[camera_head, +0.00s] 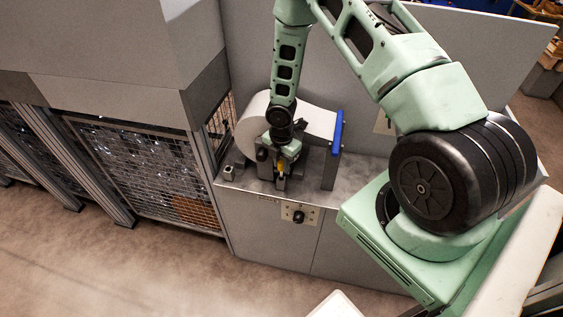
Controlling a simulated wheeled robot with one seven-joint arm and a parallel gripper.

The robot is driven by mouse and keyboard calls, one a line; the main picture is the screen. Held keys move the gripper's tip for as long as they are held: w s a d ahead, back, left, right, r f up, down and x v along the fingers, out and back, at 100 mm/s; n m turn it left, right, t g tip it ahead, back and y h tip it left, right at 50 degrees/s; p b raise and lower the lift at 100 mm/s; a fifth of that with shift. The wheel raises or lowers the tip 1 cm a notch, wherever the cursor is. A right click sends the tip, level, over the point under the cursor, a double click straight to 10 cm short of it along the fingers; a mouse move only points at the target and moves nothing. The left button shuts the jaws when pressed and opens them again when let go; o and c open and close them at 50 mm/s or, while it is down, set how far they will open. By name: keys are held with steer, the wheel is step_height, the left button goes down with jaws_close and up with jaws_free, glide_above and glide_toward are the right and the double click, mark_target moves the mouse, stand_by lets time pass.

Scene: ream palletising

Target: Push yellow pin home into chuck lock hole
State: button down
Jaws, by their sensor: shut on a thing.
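My gripper (282,172) is at the end of my green arm, pointing down over the front edge of the grey machine's ledge. A small yellow piece, the pin (283,165), shows between its fingers, and the gripper is shut on it. The lower end of the pin and the lock hole are hidden or too small to tell. The dark chuck block (262,152) sits right at the gripper, in front of the white paper roll (252,125). I cannot tell how deep the pin sits.
A blue bar (337,132) on an upright plate stands just right of the roll. A small metal block (228,173) is on the ledge at left. A control plate with a black knob (299,215) is on the cabinet front. Wire-mesh cages (150,170) stand at left. The floor in front is clear.

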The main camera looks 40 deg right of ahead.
steer(key=shift+f+b, duration=0.3)
steer(key=shift+f, duration=0.05)
steer(key=shift+r, duration=0.1)
steer(key=shift+r+p, duration=0.3)
steer(key=shift+p, duration=0.1)
steer(key=shift+w, duration=0.15)
stand_by(0.6)
steer(key=shift+f, duration=0.35)
stand_by(1.2)
steer(key=shift+r, duration=0.15)
steer(key=shift+r+p, duration=0.2)
steer(key=shift+p, duration=0.1)
stand_by(0.4)
